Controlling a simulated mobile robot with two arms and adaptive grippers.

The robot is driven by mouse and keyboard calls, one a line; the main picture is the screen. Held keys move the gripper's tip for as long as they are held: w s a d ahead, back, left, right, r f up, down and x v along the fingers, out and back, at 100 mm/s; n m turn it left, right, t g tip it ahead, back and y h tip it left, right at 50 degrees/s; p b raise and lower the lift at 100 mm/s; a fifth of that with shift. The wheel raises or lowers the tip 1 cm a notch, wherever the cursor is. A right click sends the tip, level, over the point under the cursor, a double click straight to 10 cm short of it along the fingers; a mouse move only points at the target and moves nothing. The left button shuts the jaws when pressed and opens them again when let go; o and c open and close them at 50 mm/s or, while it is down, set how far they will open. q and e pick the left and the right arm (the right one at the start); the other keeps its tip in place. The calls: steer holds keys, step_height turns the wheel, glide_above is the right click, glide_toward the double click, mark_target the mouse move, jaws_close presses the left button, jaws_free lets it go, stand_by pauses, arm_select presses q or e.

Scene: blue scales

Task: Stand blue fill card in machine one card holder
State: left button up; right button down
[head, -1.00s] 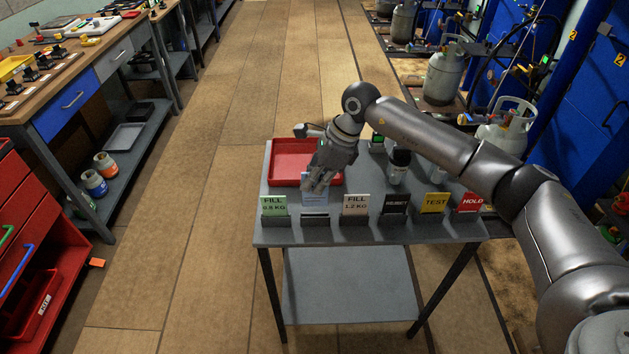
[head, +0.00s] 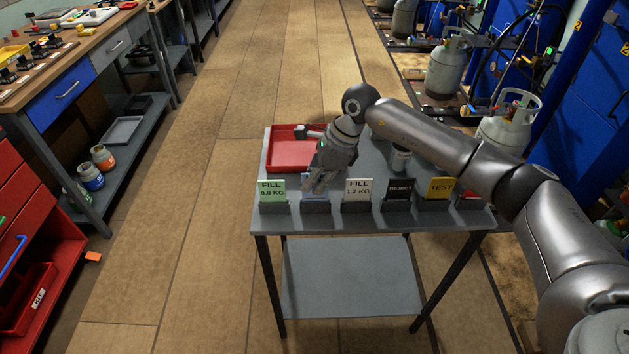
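My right gripper (head: 318,185) reaches down over the second slot from the left in the card row on the grey table. A pale blue card (head: 313,194), partly hidden by its fingers, shows at that slot's dark holder (head: 316,208). I cannot tell whether the fingers are closed on the card or how deep it sits. Its writing is not readable. My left gripper is not in view. No holder marked as machine one can be made out.
Beside it stand a green FILL 0.8 KG card (head: 271,189), a white FILL 1.2 KG card (head: 358,189), a black card (head: 400,190) and a yellow TEST card (head: 439,187). A red tray (head: 290,166) lies behind.

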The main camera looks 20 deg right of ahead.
steer(key=shift+f+b, duration=0.8)
steer(key=shift+f, duration=0.15)
stand_by(0.5)
steer(key=c, duration=1.6)
jaws_free()
steer(key=shift+o, duration=0.2)
steer(key=v, duration=1.2)
steer(key=shift+a, duration=0.15)
